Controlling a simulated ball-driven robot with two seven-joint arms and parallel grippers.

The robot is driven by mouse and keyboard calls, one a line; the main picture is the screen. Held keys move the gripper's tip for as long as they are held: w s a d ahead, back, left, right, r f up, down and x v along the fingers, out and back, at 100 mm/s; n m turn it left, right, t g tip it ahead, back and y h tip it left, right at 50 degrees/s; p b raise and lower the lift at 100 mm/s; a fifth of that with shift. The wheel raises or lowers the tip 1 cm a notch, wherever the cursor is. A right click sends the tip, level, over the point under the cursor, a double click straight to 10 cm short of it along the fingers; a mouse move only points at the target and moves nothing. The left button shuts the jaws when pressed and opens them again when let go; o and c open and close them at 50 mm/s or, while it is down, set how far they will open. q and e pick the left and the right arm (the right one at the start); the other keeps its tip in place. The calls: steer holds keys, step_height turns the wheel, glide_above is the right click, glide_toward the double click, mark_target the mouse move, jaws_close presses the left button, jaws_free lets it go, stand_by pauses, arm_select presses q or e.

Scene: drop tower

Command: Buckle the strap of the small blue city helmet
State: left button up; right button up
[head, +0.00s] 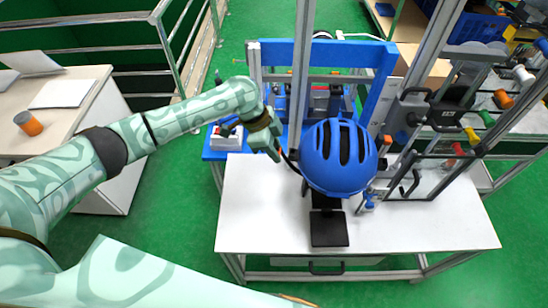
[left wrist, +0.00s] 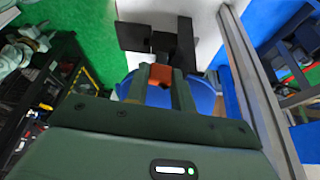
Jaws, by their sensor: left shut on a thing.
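The blue helmet (head: 339,157) with dark vents sits upright above the white table, on a dark stand (head: 329,228). My left gripper (head: 277,152) is at the helmet's left side, close to its lower edge. A thin dark strap (head: 290,163) runs between the gripper and the helmet. In the left wrist view, the left gripper (left wrist: 160,88) is shut on a small orange piece (left wrist: 160,75), which looks like an end of the strap. Part of the blue helmet (left wrist: 204,95) shows behind the fingers. The other strap side and the buckle's mating part are hidden. My right gripper is not in view.
The white table (head: 430,235) is clear in front and at the right. Metal posts (head: 301,80) and a blue frame (head: 384,75) rise close behind the helmet. A rack with colored handles (head: 470,140) stands to the right. A side desk (head: 85,110) is at left.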

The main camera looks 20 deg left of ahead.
mark_target(295, 152)
arm_select(q)
steer(key=shift+w+d+r, duration=0.3)
steer(key=shift+w+d, duration=0.25)
steer(key=shift+w, duration=0.2)
steer(key=shift+w+d+r, duration=0.3)
steer(key=shift+w+d, duration=0.2)
steer(key=shift+w, duration=0.2)
steer(key=shift+w+d+r, duration=0.3)
steer(key=shift+w+d, duration=0.25)
steer(key=shift+w, duration=0.2)
steer(key=shift+f+p, duration=0.25)
steer(key=shift+p, duration=0.2)
steer(key=shift+f, duration=0.2)
steer(key=shift+f+b, duration=0.8)
steer(key=shift+f, duration=0.45)
steer(key=shift+f, duration=0.15)
